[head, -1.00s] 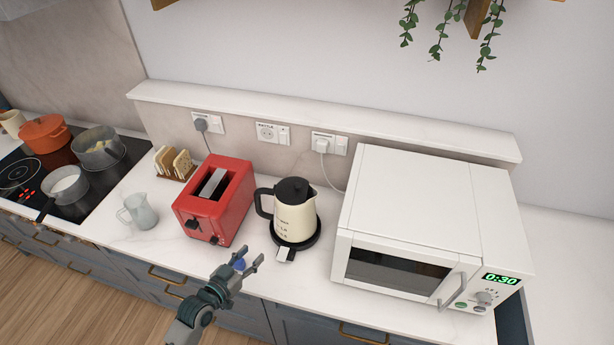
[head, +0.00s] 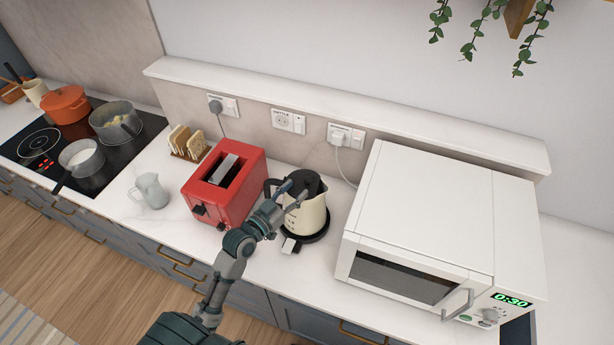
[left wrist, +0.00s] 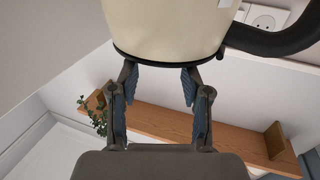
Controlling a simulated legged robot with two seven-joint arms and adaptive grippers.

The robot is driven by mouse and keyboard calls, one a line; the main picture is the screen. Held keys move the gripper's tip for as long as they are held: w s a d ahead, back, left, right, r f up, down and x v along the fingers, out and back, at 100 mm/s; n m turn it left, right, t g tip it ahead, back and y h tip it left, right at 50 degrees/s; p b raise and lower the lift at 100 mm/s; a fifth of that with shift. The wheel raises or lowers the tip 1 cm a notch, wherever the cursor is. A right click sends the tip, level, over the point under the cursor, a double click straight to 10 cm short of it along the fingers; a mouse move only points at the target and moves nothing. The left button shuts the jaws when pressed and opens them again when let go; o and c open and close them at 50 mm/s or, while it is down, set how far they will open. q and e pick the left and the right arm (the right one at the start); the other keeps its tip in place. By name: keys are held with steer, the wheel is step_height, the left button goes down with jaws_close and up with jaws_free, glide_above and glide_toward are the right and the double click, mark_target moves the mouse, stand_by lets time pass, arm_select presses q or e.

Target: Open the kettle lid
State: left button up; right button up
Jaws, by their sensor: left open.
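The cream kettle (head: 309,219) stands upright on its black base (head: 305,238), between the toaster and the microwave. Its black lid (head: 308,180) sits on top and looks closed, partly hidden by my gripper. The black handle (head: 270,186) is on its left side. My left gripper (head: 295,193) is open at the upper front of the kettle, near the lid. The left wrist view is upside down and shows the kettle body (left wrist: 165,25) with its dark top rim by the fingertips of my left gripper (left wrist: 160,76); contact cannot be told. My right gripper is not in view.
A red toaster (head: 222,186) stands close left of the kettle, and a white microwave (head: 440,225) close right. A small jug (head: 151,190) and a toast rack (head: 187,143) are farther left. A wall ledge (head: 350,113) runs behind. Pots stand on the hob (head: 37,143).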

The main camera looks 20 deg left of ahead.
mark_target(308, 179)
arm_select(q)
steer(key=x, duration=0.4)
steer(key=d+x, duration=0.1)
steer(key=x, duration=0.1)
steer(key=shift+r+p, duration=0.1)
steer(key=shift+p, duration=0.3)
steer(key=shift+a, duration=0.2)
steer(key=shift+a, duration=0.1)
steer(key=shift+c, duration=1)
jaws_close()
